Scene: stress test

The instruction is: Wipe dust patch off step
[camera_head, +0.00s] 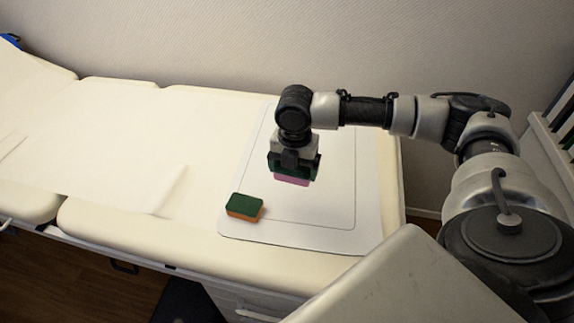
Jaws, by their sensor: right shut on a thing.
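My right gripper (294,168) points down over the white board (335,236) on the examination couch. It is shut on a sponge with a pink face (291,181) and a dark green upper part. I cannot tell whether this sponge touches the board or hangs just above it. A second sponge, green on top and orange below (244,208), lies on the board's near left corner, apart from the gripper. A dark surface at the bottom edge (183,302) may be the step; only part of it shows. I see no clear dust patch. My left gripper is not in view.
The cream padded couch (200,232) runs along a plain wall. A pale paper sheet (100,150) covers its left part. The right part of the board is clear. A slatted thing (562,125) stands at the far right. The floor on the lower left is dark wood.

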